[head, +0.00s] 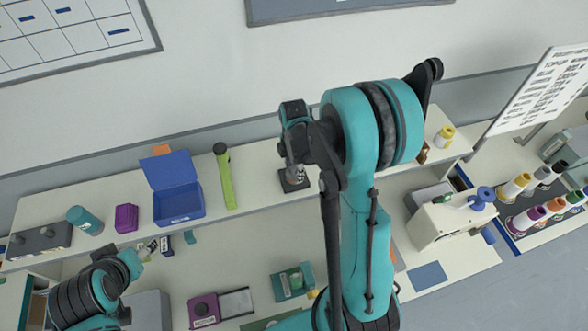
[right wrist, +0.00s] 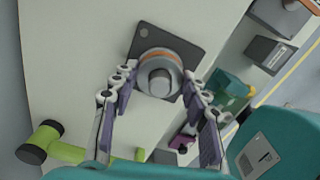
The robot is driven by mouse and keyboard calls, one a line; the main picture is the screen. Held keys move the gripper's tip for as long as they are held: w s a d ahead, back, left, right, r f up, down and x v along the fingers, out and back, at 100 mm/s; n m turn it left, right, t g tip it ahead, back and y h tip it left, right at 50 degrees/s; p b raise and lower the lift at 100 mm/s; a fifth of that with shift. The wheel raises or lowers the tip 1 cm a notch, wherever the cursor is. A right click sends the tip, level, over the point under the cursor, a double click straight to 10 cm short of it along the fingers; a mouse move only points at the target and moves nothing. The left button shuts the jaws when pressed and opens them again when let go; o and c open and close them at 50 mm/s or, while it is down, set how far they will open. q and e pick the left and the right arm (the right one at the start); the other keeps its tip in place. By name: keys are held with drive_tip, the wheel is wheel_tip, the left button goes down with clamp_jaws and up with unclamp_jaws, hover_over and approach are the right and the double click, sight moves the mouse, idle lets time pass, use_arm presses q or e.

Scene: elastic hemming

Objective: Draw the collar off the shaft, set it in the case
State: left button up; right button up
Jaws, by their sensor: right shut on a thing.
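A dark square base (right wrist: 188,50) carries an upright shaft (right wrist: 160,82), seen almost end-on in the right wrist view. A round grey collar (right wrist: 148,66) sits around the shaft, with a copper-coloured band at its far side. My right gripper (right wrist: 158,82) has one finger on each side of the collar and is shut on it. In the head view my right gripper (head: 294,172) is over the base (head: 291,185) on the shelf. The blue case (head: 181,207) stands open to the left, its lid raised. My left gripper (head: 146,251) is low at the left; its fingers are too small to read.
A green hammer-like tool (head: 225,177) lies between the case and the base. A purple box (head: 126,218) and a teal cylinder (head: 85,220) stand left of the case. A yellow-topped item (head: 444,137) is at the shelf's right. Several boxes lie on the lower bench.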

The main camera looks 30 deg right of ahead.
drive_tip(key=shift+r+p, duration=1.95)
drive_tip(key=shift+r, duration=1.05)
drive_tip(key=shift+r+p, duration=1.25)
drive_tip(key=shift+r, duration=0.8)
drive_tip(key=shift+f, duration=0.1)
